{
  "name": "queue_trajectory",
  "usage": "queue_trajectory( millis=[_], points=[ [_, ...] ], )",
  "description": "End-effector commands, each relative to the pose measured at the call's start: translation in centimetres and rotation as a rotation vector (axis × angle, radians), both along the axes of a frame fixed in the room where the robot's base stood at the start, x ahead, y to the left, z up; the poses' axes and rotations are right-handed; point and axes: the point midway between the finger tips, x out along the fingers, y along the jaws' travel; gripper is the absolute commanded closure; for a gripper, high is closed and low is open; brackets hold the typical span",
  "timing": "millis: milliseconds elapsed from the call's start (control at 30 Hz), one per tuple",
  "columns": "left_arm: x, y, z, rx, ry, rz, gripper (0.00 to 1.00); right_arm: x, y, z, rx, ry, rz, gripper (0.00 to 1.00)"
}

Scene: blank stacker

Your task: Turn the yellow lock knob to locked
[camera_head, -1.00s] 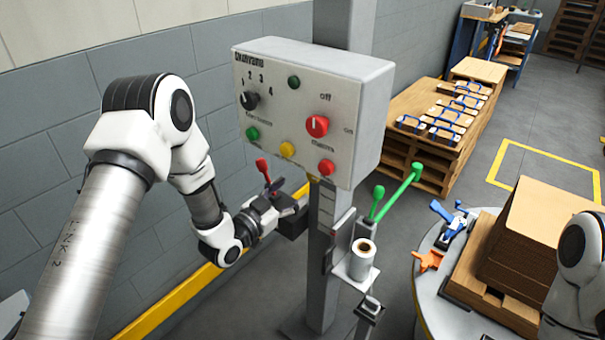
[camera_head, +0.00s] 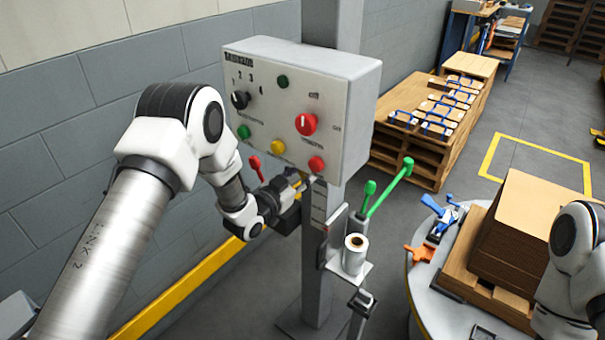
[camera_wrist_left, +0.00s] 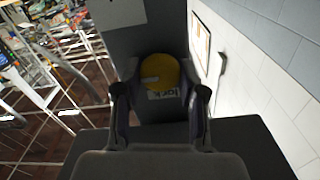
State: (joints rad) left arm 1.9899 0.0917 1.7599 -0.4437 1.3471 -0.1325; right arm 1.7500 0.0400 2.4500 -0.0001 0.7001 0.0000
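The yellow lock knob (camera_wrist_left: 160,72) shows in the left wrist view as a round disc with a pale pointer mark turned to the left. A white label, seemingly reading "lock", sits just below it on the dark grey post. My left gripper (camera_wrist_left: 160,80) is open, with one finger on either side of the knob; I cannot tell whether they touch it. My right gripper is not in view; only part of my right arm shows.
The control panel (camera_head: 345,70) overhangs my left gripper, with a red knob (camera_head: 306,124) and several buttons. A red lever (camera_head: 255,166) is beside the gripper. Green levers (camera_head: 390,188) and a white roll (camera_head: 355,254) are right of the post. A round table with stacked sheets stands right.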

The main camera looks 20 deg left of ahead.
Motion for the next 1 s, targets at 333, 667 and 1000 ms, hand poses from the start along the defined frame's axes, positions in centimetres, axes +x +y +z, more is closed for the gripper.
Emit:
queue_trajectory(
  millis=[333,667,1000],
  points=[
    [0.0,0.0,0.1,-0.028,0.008,0.001,0.94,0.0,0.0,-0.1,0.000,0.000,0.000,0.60],
    [0.1,0.1,0.0,-0.195,0.067,0.001,0.94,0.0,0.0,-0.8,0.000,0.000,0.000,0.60],
    [0.1,0.2,0.1,-0.487,0.173,0.001,0.94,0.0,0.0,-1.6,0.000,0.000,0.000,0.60]
  ],
)
